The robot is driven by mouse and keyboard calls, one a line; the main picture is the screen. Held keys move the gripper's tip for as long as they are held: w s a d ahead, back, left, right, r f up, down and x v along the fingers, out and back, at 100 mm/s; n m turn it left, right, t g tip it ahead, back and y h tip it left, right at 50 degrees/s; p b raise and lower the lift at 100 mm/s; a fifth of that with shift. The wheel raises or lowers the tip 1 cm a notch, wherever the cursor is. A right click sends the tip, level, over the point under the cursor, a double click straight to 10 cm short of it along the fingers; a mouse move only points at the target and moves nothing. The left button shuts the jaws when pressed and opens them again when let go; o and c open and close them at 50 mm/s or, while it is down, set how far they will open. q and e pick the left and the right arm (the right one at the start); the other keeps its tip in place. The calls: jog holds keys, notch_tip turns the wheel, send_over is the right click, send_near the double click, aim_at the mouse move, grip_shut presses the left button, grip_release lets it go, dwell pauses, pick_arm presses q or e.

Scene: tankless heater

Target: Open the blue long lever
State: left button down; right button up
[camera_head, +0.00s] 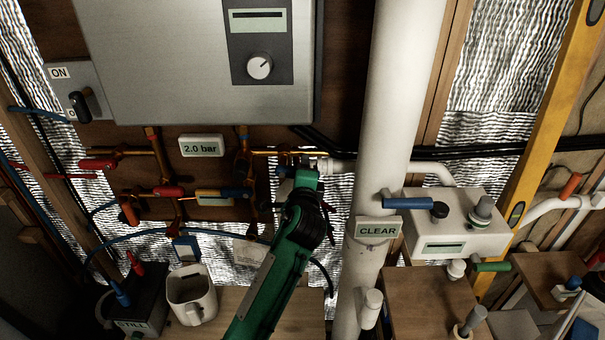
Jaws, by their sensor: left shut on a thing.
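My left gripper (300,170) is at the end of the green arm coming up from the bottom, in front of the pipe fittings below the heater. It is shut on a blue handle (284,185), which it mostly hides. I cannot tell how long this handle is or which way it is turned. My right gripper is not in view.
The grey heater (190,60) hangs above. The white pipe (385,130) stands just right of my gripper. Red-handled valves (168,191) and copper pipes are to the left. A white mug (192,296) stands below left, and a yellow level (550,110) leans at the right.

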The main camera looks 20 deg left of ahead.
pick_arm(q)
jog(key=shift+r+n, duration=0.45)
jog(key=shift+n, duration=0.45)
jog(key=c, duration=1.2)
grip_release()
jog(key=shift+o, duration=0.2)
jog(key=shift+s, duration=0.1)
